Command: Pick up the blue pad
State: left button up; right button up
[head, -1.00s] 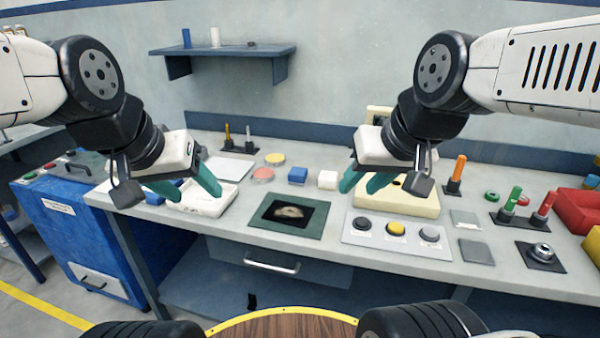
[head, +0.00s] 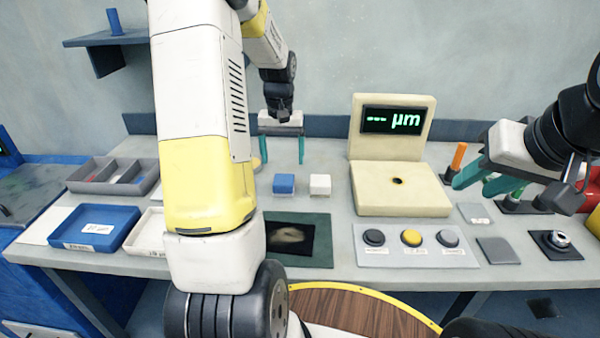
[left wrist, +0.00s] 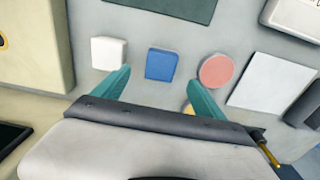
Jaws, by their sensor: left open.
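The blue pad (head: 284,184) is a small square block lying flat on the bench, beside a white pad (head: 320,184). My left gripper (head: 281,158) is open and empty, behind the blue pad with its fingers pointing down. In the left wrist view the blue pad (left wrist: 161,64) lies just beyond the gap between my left fingertips (left wrist: 158,78), and neither finger visibly touches it. The white pad (left wrist: 108,53) is to its left there. My right gripper (head: 476,183) is open and empty at the right, above the bench.
A pink disc (left wrist: 216,70) lies right of the blue pad in the wrist view. A cream gauge (head: 400,200) stands to the right in the head view. A dark green mat (head: 322,222) lies in front. Blue (head: 75,236) and grey trays (head: 151,181) are at the left.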

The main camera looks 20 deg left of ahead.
aim_at(283, 179)
pick_arm(q)
jog(key=shift+w+a+f, duration=0.15)
jog(key=shift+a+f, duration=0.05)
jog(key=shift+f, duration=0.3)
jog(key=shift+w+a+f, duration=0.15)
jog(key=shift+a+f, duration=0.05)
jog(key=shift+f, duration=0.3)
jog(key=f, duration=0.7)
jog(key=shift+d+f, duration=0.25)
jog(key=c, duration=1.5)
jog(key=shift+r, duration=0.1)
jog(key=shift+r, duration=0.55)
notch_tip(283, 179, up, 2)
jog(key=shift+r, duration=0.15)
jog(key=s+d, duration=0.2)
jog(key=s, duration=0.2)
jog(key=s+d+r, duration=0.1)
jog(key=s+d, duration=0.2)
jog(key=s, duration=0.2)
jog(key=s+d, duration=0.2)
jog(key=s, duration=0.3)
jog(key=shift+s+d+r, duration=0.15)
jog(key=shift+s+r, duration=0.05)
jog(key=shift+r, duration=0.05)
